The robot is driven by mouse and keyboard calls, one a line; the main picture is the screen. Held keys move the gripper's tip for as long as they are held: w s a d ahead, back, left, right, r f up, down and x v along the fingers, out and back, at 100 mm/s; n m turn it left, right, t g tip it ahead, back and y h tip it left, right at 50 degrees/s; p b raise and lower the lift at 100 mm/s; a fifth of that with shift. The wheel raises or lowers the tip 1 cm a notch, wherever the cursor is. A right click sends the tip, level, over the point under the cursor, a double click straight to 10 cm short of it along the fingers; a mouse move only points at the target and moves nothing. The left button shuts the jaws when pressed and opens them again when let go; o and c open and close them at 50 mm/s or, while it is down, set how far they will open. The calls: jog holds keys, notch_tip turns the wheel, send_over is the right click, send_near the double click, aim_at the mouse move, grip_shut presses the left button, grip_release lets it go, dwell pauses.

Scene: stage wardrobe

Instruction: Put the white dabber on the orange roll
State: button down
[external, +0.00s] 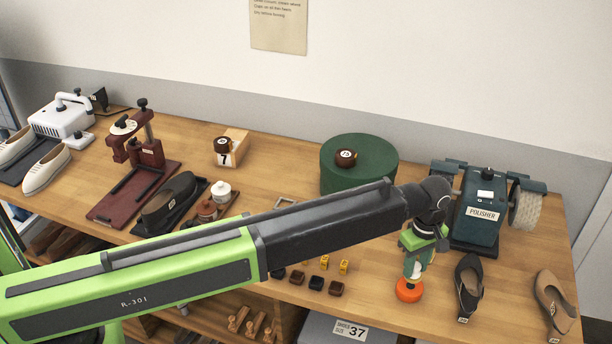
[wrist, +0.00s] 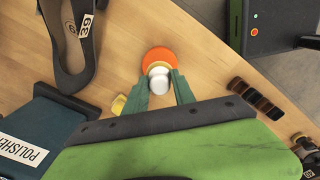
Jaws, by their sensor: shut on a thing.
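The white dabber (wrist: 159,85) is between the two green fingers of my gripper (wrist: 160,82) in the wrist view, and the gripper is shut on it. In the external view my gripper (external: 416,262) points down near the front of the bench, and only a little white shows between its fingers. The orange roll (external: 408,291) lies flat on the bench directly below the gripper. In the wrist view the orange roll (wrist: 160,56) shows as a disc partly covered by the dabber. I cannot tell whether the dabber touches the roll.
A dark shoe (external: 469,288) and a tan shoe (external: 552,302) stand to the right. The polisher (external: 482,205) is behind. Several small dark blocks (external: 316,283) and yellow pieces (external: 343,266) lie to the left. A green round box (external: 372,160) stands farther back.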

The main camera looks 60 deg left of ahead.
aim_at(414, 275)
notch_tip(414, 275, down, 4)
jog(key=b, duration=0.2)
jog(key=shift+r+b, duration=0.15)
jog(key=shift+b, duration=0.15)
jog(key=shift+r, duration=0.2)
jog(key=shift+f, duration=0.15)
jog(key=c, duration=1)
grip_release()
jog(key=shift+c, duration=0.2)
